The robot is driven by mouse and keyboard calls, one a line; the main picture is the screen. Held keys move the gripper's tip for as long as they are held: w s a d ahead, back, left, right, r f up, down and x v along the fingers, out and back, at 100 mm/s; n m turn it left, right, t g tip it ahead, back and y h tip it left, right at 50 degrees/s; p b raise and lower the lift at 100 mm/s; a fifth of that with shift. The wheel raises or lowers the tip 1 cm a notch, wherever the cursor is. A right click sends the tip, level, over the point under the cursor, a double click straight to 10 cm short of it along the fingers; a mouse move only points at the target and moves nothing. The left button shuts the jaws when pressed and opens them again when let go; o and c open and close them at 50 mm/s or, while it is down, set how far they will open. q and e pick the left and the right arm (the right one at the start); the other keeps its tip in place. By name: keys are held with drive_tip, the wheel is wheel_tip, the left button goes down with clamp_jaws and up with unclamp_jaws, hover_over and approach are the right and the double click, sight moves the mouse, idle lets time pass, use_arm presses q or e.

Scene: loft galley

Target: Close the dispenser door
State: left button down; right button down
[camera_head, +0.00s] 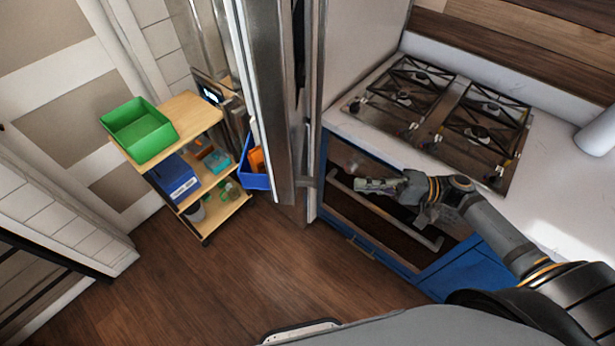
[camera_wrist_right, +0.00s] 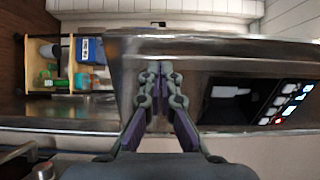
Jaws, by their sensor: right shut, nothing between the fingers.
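A tall steel door (camera_head: 272,110) stands swung open and is seen nearly edge-on in the head view. A steel front with a small lit display (camera_head: 210,95) shows at its left. In the right wrist view a steel face (camera_wrist_right: 215,62) has a dark dispenser recess (camera_wrist_right: 232,100) and a panel of lit buttons (camera_wrist_right: 287,100). My right gripper (camera_head: 358,185) is shut and empty, to the right of the door and in front of the oven. Its closed fingertips (camera_wrist_right: 159,72) are in front of the steel face; I cannot tell whether they touch it. My left gripper is out of view.
A wooden trolley (camera_head: 185,118) with a green bin (camera_head: 138,130) and blue bins stands left of the door. A blue-framed oven (camera_head: 350,160) with a long handle lies below the hob (camera_head: 440,112). The wooden floor (camera_head: 240,270) in front is clear.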

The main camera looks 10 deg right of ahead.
sight(294, 180)
drive_tip(key=p+x, duration=0.4)
drive_tip(key=x, duration=0.9)
drive_tip(key=shift+w+r, duration=0.1)
drive_tip(key=shift+r, duration=0.05)
drive_tip(key=shift+w+a+f+p, duration=0.15)
drive_tip(key=shift+a+f+p, duration=0.15)
drive_tip(key=shift+a, duration=0.15)
